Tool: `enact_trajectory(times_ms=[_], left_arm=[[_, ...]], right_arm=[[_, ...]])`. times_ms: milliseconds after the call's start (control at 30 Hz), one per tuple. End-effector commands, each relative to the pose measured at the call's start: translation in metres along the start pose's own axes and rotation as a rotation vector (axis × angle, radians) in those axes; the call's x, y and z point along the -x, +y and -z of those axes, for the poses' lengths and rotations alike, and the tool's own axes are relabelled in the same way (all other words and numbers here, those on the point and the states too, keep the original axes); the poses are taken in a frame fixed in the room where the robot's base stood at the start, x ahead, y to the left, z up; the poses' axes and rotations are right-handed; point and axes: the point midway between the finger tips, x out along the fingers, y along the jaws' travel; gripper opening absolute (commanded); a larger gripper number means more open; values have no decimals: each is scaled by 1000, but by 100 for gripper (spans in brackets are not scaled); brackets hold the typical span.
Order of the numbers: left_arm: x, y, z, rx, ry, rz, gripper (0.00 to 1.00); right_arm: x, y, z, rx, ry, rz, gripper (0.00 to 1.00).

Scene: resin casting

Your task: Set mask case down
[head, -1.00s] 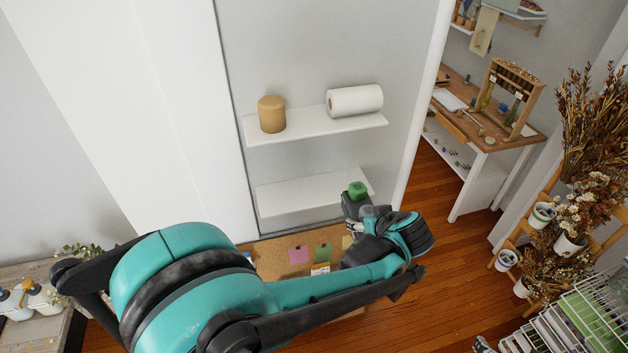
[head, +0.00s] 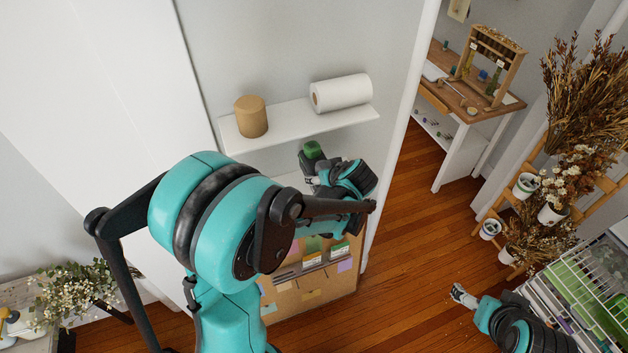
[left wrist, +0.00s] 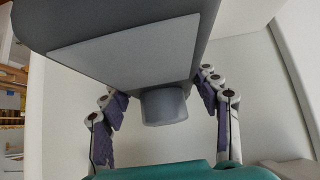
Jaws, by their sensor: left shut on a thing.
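The mask case, a small green block (head: 313,149), is at the tip of my left gripper (head: 309,163) in the head view. The gripper is shut on it, in front of the wall and just below the upper white shelf (head: 290,129). In the left wrist view the green case (left wrist: 165,172) lies across the bottom edge, between the purple-padded fingers of my left gripper (left wrist: 165,150); most of it is cut off. The lower white shelf (head: 292,181) is largely hidden behind my left arm. My right gripper (head: 460,295) is low at the right, over the floor; its jaws are too small to read.
A cork board (head: 310,290) with coloured notes is below. Dried flowers (head: 575,95) and a wire rack (head: 590,285) are at the right.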

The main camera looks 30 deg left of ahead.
Motion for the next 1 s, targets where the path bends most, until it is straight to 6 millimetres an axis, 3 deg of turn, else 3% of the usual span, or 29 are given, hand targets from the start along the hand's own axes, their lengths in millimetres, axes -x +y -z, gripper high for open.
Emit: enact_trajectory(times_ms=[100, 267, 533, 1000], left_arm=[[-25, -6, 7, 2, 0, 2, 20], [-40, -10, 10, -1, 1, -1, 20], [-64, -10, -13, -1, 0, -1, 20], [-72, -10, -22, -1, 0, -1, 20]], right_arm=[[3, 0, 2, 0, 0, 0, 86], [4, 0, 3, 0, 0, 0, 86], [7, 0, 5, 0, 0, 0, 86], [3, 0, 2, 0, 0, 0, 86]])
